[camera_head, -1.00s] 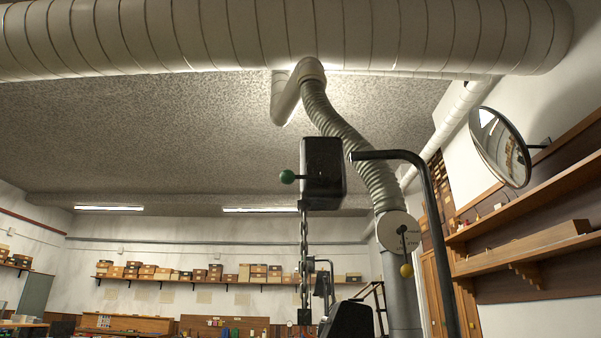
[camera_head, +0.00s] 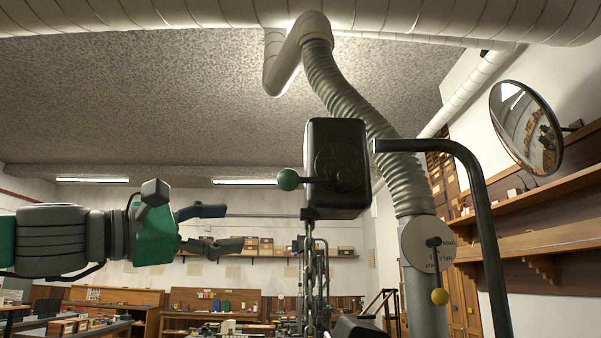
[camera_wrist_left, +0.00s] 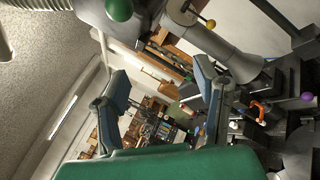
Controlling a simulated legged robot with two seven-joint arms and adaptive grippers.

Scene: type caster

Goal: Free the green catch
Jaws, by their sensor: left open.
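The green catch (camera_head: 288,179) is a green ball on a short stem at the left side of a black box (camera_head: 338,165) with a chain hanging below it. My left gripper (camera_head: 225,228) has come in from the left in the head view. It is open and empty, left of the green ball and a little lower, with a clear gap between them. In the left wrist view the green ball (camera_wrist_left: 119,10) shows at the top edge, beyond the open fingers (camera_wrist_left: 165,98). My right gripper is not in view.
A bent black pipe (camera_head: 455,150) stands right of the box. A yellow ball lever (camera_head: 439,296) hangs on a round plate on the grey duct. A chain (camera_head: 311,265) hangs under the box. The space between my left gripper and the green ball is clear.

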